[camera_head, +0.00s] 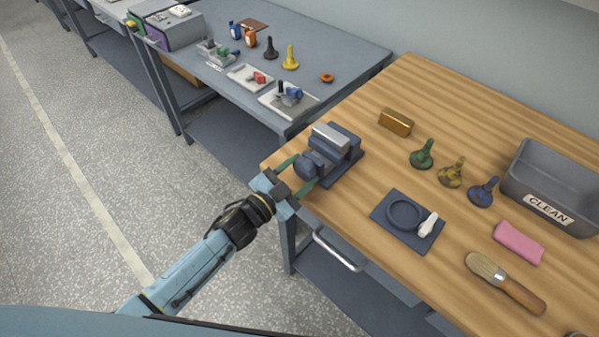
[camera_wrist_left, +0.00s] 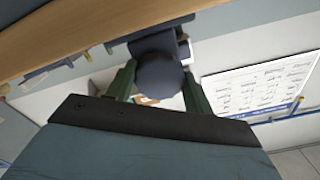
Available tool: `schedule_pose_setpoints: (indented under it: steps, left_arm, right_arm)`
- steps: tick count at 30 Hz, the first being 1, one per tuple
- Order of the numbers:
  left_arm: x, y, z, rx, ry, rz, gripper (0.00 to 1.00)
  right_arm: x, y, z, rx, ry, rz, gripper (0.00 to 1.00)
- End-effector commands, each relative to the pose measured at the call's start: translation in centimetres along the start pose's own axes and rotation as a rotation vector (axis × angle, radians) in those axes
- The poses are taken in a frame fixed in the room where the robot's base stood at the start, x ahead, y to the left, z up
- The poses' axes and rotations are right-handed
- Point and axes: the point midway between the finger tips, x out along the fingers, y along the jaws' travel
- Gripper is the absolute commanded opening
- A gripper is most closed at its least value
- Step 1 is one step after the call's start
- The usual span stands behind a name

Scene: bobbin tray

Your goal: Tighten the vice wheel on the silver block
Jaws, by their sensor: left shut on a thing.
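The dark blue vice (camera_head: 345,152) stands near the left corner of the wooden bench. The silver block (camera_head: 331,136) sits in the top of the vice, between its jaws. The vice wheel (camera_head: 312,164) is on the near-left side of the vice. My left gripper (camera_head: 304,173) has its green fingers on either side of the wheel and is shut on it. In the left wrist view the round dark wheel (camera_wrist_left: 160,76) shows between the two fingers. Whether the vice jaws press on the block is too small to tell. My right gripper is not in view.
On the bench are a brass block (camera_head: 396,122), green, yellow and blue knobbed pieces, a dark blue pad (camera_head: 385,228) with a ring, a pink cloth (camera_head: 518,242), a brush (camera_head: 505,283) and a grey CLEAN bin (camera_head: 535,175). A second grey table (camera_head: 335,45) stands behind.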

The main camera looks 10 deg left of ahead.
Motion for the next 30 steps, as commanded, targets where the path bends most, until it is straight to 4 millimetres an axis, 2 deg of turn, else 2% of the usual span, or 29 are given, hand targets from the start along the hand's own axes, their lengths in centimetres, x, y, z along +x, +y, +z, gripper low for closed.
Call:
schedule_pose_setpoints:
  steps: [18, 19, 23, 30]
  left_arm:
    - [-0.02, -0.03, 0.04, 0.058, -0.001, 0.001, 0.30]
    - [-0.02, -0.03, 0.04, 0.058, -0.001, 0.001, 0.55]
    - [-0.02, -0.03, 0.03, 0.056, -0.001, 0.001, 0.72]
    - [-0.01, -0.03, 0.02, 0.053, -0.001, 0.000, 0.74]
  right_arm:
    - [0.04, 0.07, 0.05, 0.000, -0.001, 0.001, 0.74]
    - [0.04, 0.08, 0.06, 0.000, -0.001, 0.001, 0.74]
    - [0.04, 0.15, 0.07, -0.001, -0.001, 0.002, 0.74]
    - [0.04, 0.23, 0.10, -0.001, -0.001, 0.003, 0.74]
